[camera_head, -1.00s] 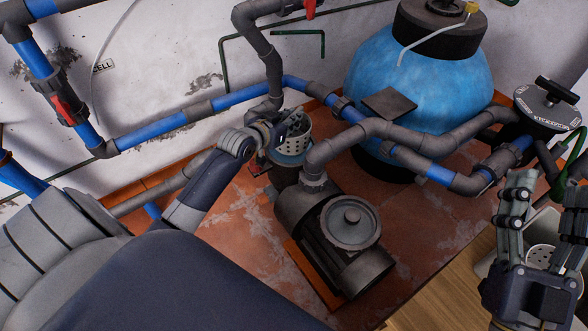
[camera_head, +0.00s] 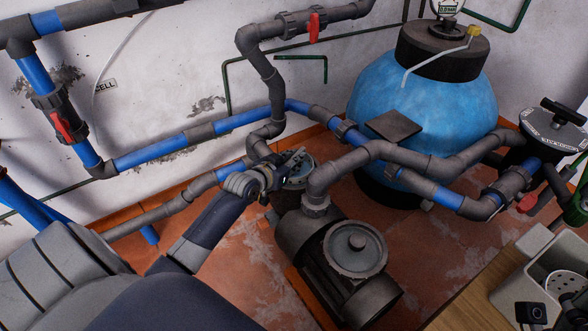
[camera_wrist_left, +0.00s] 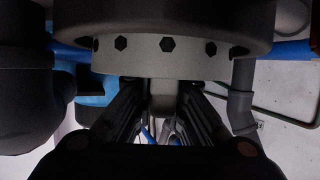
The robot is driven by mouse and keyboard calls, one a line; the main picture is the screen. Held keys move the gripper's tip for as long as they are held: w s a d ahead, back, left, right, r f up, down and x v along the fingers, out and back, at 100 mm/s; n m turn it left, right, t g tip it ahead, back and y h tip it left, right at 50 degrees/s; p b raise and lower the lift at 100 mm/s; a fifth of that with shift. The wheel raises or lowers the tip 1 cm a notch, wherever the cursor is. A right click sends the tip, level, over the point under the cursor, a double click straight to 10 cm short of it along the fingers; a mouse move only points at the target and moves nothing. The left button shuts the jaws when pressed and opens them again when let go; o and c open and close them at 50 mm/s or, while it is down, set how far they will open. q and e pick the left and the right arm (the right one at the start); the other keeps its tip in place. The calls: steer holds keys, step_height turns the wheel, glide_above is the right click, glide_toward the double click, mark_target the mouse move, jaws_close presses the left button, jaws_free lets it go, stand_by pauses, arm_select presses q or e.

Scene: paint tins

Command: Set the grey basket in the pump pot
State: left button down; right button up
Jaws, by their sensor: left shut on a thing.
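My left gripper (camera_head: 274,176) is at the pump pot (camera_head: 303,183), behind the pump. It is shut on the grey basket, which is mostly hidden by the fingers in the head view. In the left wrist view, the basket (camera_wrist_left: 150,60) shows as a pale grey band with dark holes, and a narrow grey part of it lies between the fingers (camera_wrist_left: 160,105). The basket's body runs into a dark round rim (camera_wrist_left: 165,18), apparently the pot's. I cannot tell whether it is fully seated. My right gripper is not clearly in view.
A grey pipe (camera_head: 340,168) rises right beside the pot, and the pump's round cover (camera_head: 356,248) is in front. The blue tank (camera_head: 420,100) stands behind. A pale bin (camera_head: 520,275) with another perforated white basket (camera_head: 565,292) sits on the wooden surface at the lower right.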

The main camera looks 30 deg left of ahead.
arm_select(q)
step_height(320, 180, down, 3)
steer(key=shift+r+b, duration=0.1)
steer(key=shift+b, duration=0.55)
steer(key=shift+r, duration=0.1)
steer(key=shift+f, duration=0.55)
steer(key=shift+f, duration=0.1)
